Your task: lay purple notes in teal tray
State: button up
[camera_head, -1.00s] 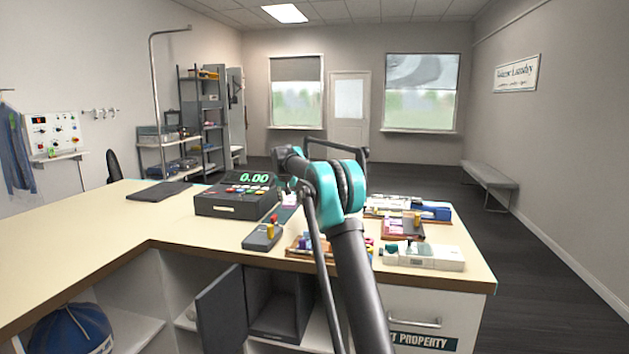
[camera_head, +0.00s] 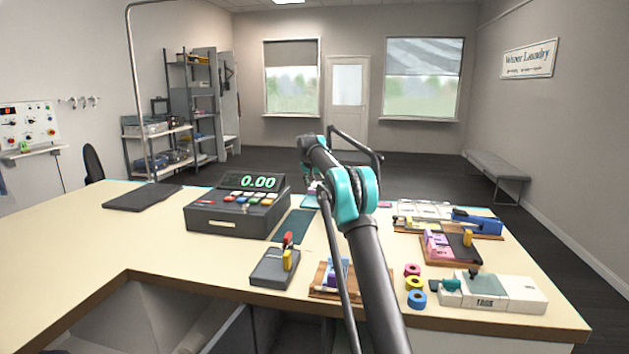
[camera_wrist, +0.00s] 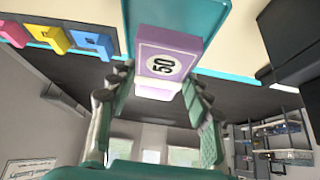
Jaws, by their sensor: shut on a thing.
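My gripper (camera_wrist: 156,82) is shut on the purple notes (camera_wrist: 168,50), a purple block with a white label reading 50. The notes sit between the two fingers in the wrist view. A teal surface, apparently the teal tray (camera_wrist: 190,14), lies beyond the notes at the top of that view. In the head view the teal tray (camera_head: 293,227) lies flat on the counter, just right of the cash register, partly hidden by my arm. My gripper is mostly hidden behind my arm there. I cannot tell whether the notes touch the tray.
The cash register (camera_head: 238,208) stands left of the tray, with a small dark box with levers (camera_head: 275,267) in front. A wooden holder (camera_head: 450,248), coloured rings (camera_head: 414,283) and a pale device (camera_head: 490,291) stand to the right. The counter's left part is mostly clear.

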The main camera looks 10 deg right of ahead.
jog(key=shift+w, duration=0.55)
jog(key=shift+f, duration=2.65)
jog(key=shift+s+f, duration=0.15)
jog(key=shift+f, duration=0.15)
jog(key=o, duration=1.7)
jog(key=shift+r, duration=2.55)
jog(key=shift+r, duration=0.1)
jog(key=shift+r, duration=2.4)
